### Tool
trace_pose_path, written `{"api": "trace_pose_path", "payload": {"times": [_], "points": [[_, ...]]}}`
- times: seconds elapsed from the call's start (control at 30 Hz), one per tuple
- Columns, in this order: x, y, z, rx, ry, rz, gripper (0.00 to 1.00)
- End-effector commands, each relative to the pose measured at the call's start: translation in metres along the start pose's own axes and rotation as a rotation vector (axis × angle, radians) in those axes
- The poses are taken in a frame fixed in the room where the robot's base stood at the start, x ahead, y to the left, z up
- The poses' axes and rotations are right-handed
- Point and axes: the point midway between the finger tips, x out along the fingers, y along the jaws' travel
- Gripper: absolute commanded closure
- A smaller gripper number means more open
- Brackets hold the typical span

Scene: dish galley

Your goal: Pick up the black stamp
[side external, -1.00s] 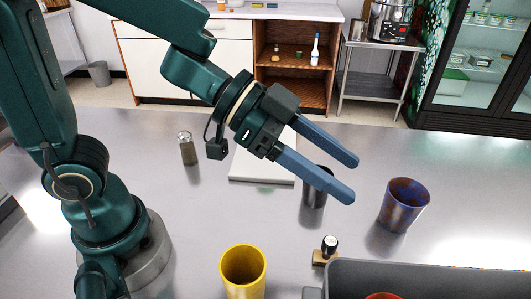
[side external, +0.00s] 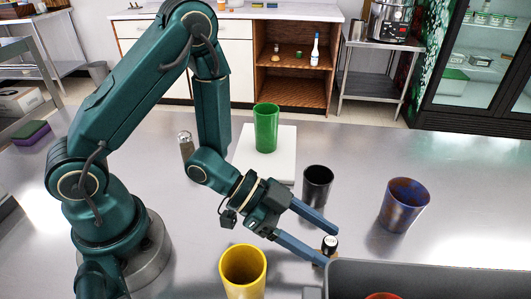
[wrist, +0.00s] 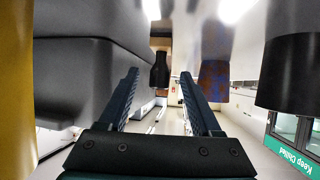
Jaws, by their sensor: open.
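The black stamp (side external: 330,243) stands on the metal counter beside the grey bin. It has a dark rounded handle with a pale top, and its brass-coloured base is mostly hidden. My gripper (side external: 328,247) is open and low, its two blue fingers reaching toward the stamp from the left. In the wrist view the dark stamp (wrist: 160,72) shows in the gap between the fingertips of my gripper (wrist: 160,75), with space on both sides. I cannot tell how far it lies between the fingers. The jaws hold nothing.
The grey bin (side external: 430,272), with something red inside, is close to the stamp. A yellow cup (side external: 243,268), black cup (side external: 317,185) and blue-brown cup (side external: 403,203) stand around. A green cup (side external: 266,128) is on a white board (side external: 282,170); a shaker (side external: 186,145) stands left of it.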

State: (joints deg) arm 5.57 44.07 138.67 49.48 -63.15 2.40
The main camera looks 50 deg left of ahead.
Motion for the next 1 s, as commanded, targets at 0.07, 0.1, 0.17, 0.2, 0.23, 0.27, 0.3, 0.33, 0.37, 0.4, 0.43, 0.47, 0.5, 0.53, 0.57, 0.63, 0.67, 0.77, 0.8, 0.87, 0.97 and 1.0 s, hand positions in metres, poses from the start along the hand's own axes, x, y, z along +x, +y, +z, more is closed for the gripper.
{"api": "trace_pose_path", "payload": {"times": [0.07, 0.1, 0.17, 0.2, 0.23, 0.27, 0.3, 0.33, 0.37, 0.4, 0.43, 0.47, 0.5, 0.53, 0.57, 0.63, 0.67, 0.77, 0.8, 0.87, 0.97, 1.0], "points": [[0.005, 0.000, 0.001, 0.001, -0.001, 0.002, 0.35], [0.010, 0.000, 0.001, 0.003, 0.000, 0.002, 0.35], [0.017, 0.001, 0.001, 0.004, -0.001, 0.004, 0.35], [0.023, 0.002, 0.001, 0.003, -0.002, 0.005, 0.35], [0.027, 0.002, 0.001, 0.003, -0.001, 0.004, 0.35], [0.031, 0.001, 0.001, 0.003, -0.001, 0.004, 0.35], [0.035, 0.001, 0.001, 0.004, -0.001, 0.003, 0.35], [0.038, 0.001, 0.001, 0.004, -0.001, 0.003, 0.35], [0.041, 0.001, 0.001, 0.004, -0.001, 0.002, 0.35], [0.044, 0.001, 0.001, 0.002, -0.002, 0.002, 0.35], [0.046, 0.001, 0.001, 0.002, -0.002, 0.002, 0.35], [0.048, 0.001, 0.001, 0.002, -0.002, 0.001, 0.35], [0.049, 0.001, 0.001, 0.002, -0.002, 0.001, 0.35], [0.050, 0.001, 0.001, 0.002, -0.002, 0.001, 0.35], [0.050, 0.001, 0.001, 0.001, -0.002, 0.001, 0.35], [0.051, 0.000, 0.001, 0.001, -0.002, 0.000, 0.35], [0.051, 0.000, 0.001, 0.001, -0.002, 0.000, 0.35], [0.051, 0.000, 0.001, 0.001, -0.002, 0.000, 0.35], [0.051, 0.000, 0.001, 0.001, -0.002, 0.000, 0.42], [0.051, 0.000, 0.001, 0.001, -0.002, 0.000, 0.65], [0.050, 0.000, 0.001, 0.001, -0.002, 0.000, 1.00], [0.050, 0.000, 0.001, 0.001, -0.002, 0.000, 1.00]]}}
